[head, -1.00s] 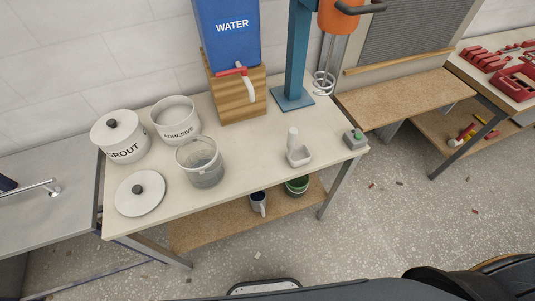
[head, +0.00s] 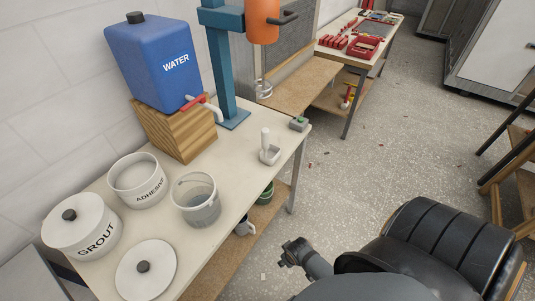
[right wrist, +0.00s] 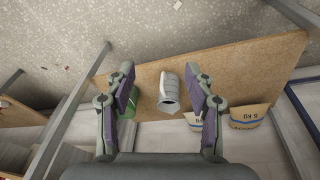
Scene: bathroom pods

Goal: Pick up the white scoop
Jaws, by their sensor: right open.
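The white scoop (head: 268,152) stands on the near right part of the tabletop, its handle pointing up. My right gripper (head: 288,253) is in front of the table, below and to the right in the picture, well apart from the scoop. In the right wrist view its two fingers (right wrist: 160,72) are spread with nothing between them that they touch. That view faces the lower shelf, and the scoop does not show there. My left gripper is in neither current view.
A clear bucket (head: 196,200), adhesive pot (head: 138,182), grout pot (head: 82,238) and lid (head: 146,268) stand left of the scoop. A small grey box with a green button (head: 299,124) is behind it. A mug (right wrist: 170,95) and green container (right wrist: 131,103) are on the shelf.

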